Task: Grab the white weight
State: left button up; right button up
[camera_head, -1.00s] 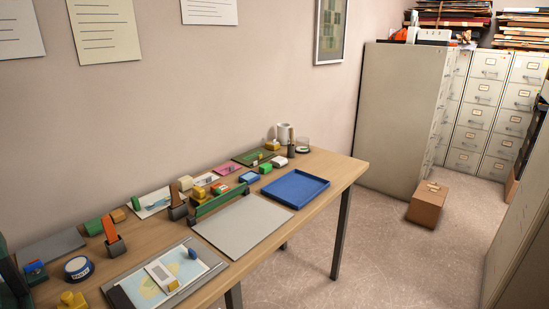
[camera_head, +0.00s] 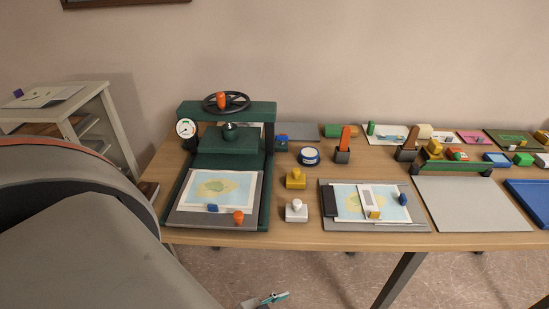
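The white weight (camera_head: 296,211) is a small block with a round knob on top. It stands upright near the front edge of the wooden table, between the green press and the grey map board. A yellow weight (camera_head: 295,179) of like shape stands just behind it. What looks like the tip of my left gripper (camera_head: 266,300) shows at the bottom edge, below the table front and apart from the white weight. Most of that gripper is cut off, so its opening cannot be told. My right gripper is not in view.
The green press (camera_head: 262,190) with a handwheel stands left of the weight. The map board (camera_head: 415,227) lies close to its right. A round tin (camera_head: 309,156) and stamp holders are farther back. A blue tray (camera_head: 540,207) is at far right.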

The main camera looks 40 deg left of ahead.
aim_at(296, 212)
jog(key=u, duration=1.1)
